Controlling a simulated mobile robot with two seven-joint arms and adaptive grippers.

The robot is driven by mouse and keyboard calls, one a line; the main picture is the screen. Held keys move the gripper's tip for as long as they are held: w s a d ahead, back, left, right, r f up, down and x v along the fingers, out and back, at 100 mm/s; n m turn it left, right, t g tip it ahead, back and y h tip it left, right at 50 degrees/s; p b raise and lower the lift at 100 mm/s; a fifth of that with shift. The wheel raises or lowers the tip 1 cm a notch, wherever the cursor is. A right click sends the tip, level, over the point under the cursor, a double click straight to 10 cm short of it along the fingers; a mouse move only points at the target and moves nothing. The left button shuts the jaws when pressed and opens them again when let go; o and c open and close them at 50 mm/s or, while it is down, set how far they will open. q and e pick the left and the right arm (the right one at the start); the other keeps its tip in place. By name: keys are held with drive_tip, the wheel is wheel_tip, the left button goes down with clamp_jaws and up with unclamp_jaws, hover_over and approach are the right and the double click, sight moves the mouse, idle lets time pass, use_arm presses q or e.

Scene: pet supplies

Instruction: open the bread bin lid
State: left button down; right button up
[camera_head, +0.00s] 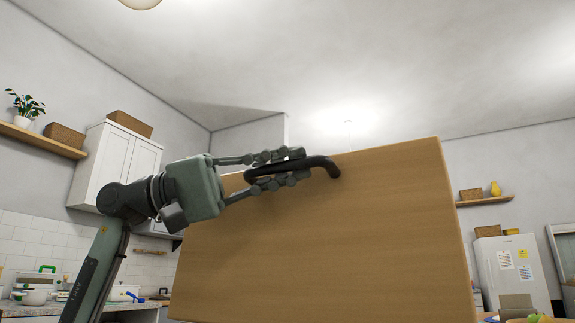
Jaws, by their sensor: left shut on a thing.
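A large wooden panel, the bread bin lid (330,245), stands raised and slightly tilted in the middle of the head view. A black curved handle (322,162) is fixed near its top edge. My left gripper (296,166) comes in from the left and is shut on this handle, with its fingers above and below the bar. The rest of the bread bin is hidden or below the picture. My right gripper is not in view.
A kitchen counter (140,306) with pots and utensils is at the lower left, under a white wall cabinet (116,160). A white fridge (512,270) stands at the right. Several small items are at the bottom right edge. The space above the lid is clear.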

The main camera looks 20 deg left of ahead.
use_arm(q)
drive_tip(key=c, duration=1.8)
unclamp_jaws()
drive_tip(key=shift+f, duration=0.1)
drive_tip(key=v, duration=1.2)
